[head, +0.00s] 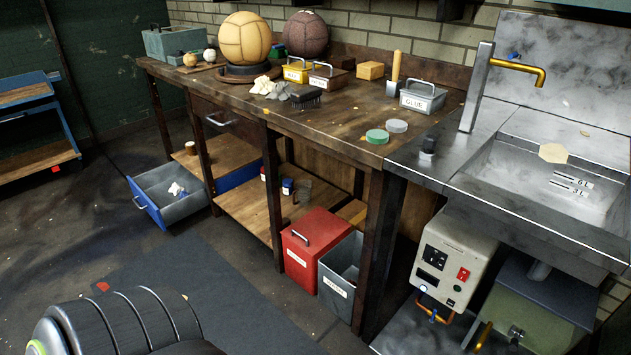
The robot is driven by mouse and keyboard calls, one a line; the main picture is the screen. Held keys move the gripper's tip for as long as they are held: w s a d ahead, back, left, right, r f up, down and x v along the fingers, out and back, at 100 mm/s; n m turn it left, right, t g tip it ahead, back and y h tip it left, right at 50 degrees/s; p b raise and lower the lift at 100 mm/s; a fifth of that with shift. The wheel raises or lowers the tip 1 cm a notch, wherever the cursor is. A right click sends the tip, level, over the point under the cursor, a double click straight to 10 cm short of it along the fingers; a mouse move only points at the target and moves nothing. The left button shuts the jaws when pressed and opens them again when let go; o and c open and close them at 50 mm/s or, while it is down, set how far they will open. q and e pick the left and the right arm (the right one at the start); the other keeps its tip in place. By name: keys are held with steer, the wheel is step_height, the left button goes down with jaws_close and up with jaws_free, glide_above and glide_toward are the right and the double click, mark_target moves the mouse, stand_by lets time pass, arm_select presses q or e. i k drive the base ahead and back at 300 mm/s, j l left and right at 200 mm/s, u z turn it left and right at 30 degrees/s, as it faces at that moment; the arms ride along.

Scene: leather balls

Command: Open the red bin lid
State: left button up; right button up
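The red bin (302,268) stands on the floor under the workbench, in the middle of the head view. Its red lid (318,229) lies flat on top and looks closed. A light metal handle (300,238) sits on the lid near its front left edge. A white label is on the bin's front. A dark rounded part of my own body shows at the bottom left, far in front of the bin. Neither of my grippers is in view.
A grey bin (338,285) without a lid stands right beside the red bin. A bench leg (376,255) rises to the right. A blue-fronted drawer (148,203) is pulled out at left. A dark mat (190,285) leaves free floor in front.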

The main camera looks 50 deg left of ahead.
mark_target(316, 230)
steer(key=u, duration=1.45)
